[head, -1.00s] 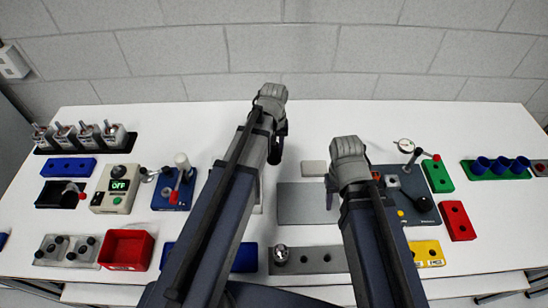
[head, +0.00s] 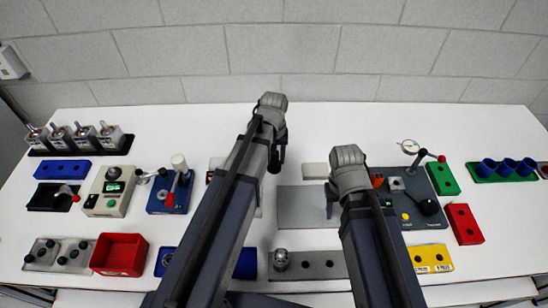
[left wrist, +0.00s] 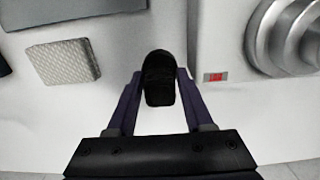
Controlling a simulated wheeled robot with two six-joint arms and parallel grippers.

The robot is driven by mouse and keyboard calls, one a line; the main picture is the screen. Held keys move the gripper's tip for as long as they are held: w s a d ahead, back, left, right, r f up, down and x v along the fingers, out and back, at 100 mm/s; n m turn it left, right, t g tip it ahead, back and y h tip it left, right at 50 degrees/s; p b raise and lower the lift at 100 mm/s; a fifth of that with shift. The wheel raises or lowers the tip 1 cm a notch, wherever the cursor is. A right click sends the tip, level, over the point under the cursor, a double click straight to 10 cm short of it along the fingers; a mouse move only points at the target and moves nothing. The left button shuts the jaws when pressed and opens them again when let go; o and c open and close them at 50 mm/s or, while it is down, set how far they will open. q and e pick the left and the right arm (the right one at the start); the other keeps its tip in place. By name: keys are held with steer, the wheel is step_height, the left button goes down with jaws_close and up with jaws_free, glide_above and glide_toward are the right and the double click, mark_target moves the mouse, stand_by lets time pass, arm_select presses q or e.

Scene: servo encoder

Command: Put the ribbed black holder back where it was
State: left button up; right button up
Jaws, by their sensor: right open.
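A black piece (left wrist: 158,85), seemingly the ribbed black holder, sits between the two fingers of my left gripper (left wrist: 160,76) in the left wrist view. The fingers close in on its sides, and it hangs over a white surface. Its ribs cannot be made out. In the head view the left gripper (head: 276,155) points down near the table's middle, and the dark piece at its tip is small. My right gripper (head: 331,200) is open over the right part of the grey plate (head: 295,207); its wrist hides most of it.
In the left wrist view a grey textured block (left wrist: 62,62) lies left and a white device (left wrist: 225,50) with a metal cylinder stands right. A red tray (head: 119,255), blue lever unit (head: 170,192) and dark control panel (head: 425,208) stand nearby. White table shows between them.

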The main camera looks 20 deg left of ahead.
arm_select(q)
steer(key=shift+r, duration=0.1)
arm_select(e)
steer(key=shift+r, duration=0.1)
arm_select(q)
step_height(320, 180, up, 12)
steer(key=p, duration=1.2)
steer(key=s+d+m+y, duration=0.1)
steer(key=s+d+m, duration=0.6)
steer(key=s+d, duration=0.3)
steer(key=s, duration=0.4)
steer(key=shift+s+d, duration=0.15)
steer(key=shift+d, duration=0.1)
arm_select(e)
step_height(320, 180, up, 12)
arm_select(q)
step_height(320, 180, down, 6)
steer(key=b, duration=0.6)
arm_select(e)
step_height(320, 180, down, 6)
steer(key=shift+f, duration=0.2)
